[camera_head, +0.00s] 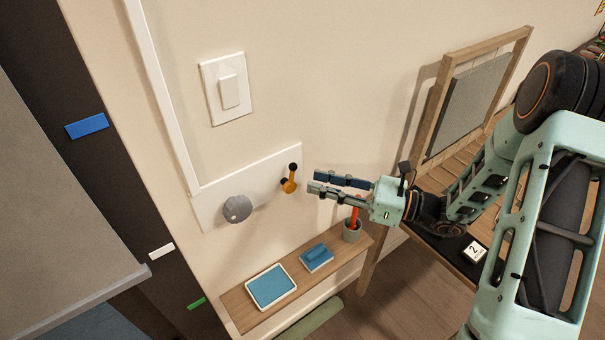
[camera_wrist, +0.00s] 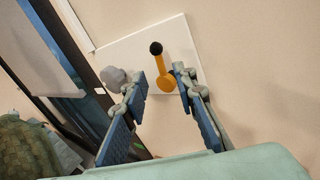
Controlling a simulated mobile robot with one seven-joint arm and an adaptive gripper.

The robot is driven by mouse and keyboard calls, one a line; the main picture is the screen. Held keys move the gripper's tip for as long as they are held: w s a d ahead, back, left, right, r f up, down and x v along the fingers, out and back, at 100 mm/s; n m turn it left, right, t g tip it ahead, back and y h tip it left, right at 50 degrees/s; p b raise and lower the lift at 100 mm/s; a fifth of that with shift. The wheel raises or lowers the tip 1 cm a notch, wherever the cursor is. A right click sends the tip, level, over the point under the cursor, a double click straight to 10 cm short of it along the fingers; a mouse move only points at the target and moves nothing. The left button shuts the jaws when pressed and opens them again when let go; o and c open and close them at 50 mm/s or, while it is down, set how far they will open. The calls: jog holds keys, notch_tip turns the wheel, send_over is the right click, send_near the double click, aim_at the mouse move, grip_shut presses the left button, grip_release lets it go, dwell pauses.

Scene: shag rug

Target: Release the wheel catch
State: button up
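The catch looks to be the small orange lever with a black knob (camera_head: 289,180), mounted on a white wall plate (camera_head: 268,178). A grey round knob (camera_head: 237,208) is on the same plate, to the left of the lever. My gripper (camera_head: 312,181) is open and empty, just right of the lever in the head view. In the wrist view the orange lever (camera_wrist: 161,70) shows beyond and between the two fingers of my gripper (camera_wrist: 158,92), its black tip up. I see no contact between fingers and lever. The grey knob (camera_wrist: 114,78) lies left of the left finger.
A white light switch (camera_head: 229,90) is on the wall above the plate. Below, a wooden shelf (camera_head: 240,304) bears a blue tray (camera_head: 271,287), a blue block (camera_head: 316,257) and a grey cup (camera_head: 352,231) with something orange. A wooden frame with a grey panel (camera_head: 471,102) stands at the right.

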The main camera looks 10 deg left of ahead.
jog(key=a, duration=0.5)
jog(key=shift+w+p, duration=0.3)
jog(key=shift+w, duration=0.05)
grip_shut()
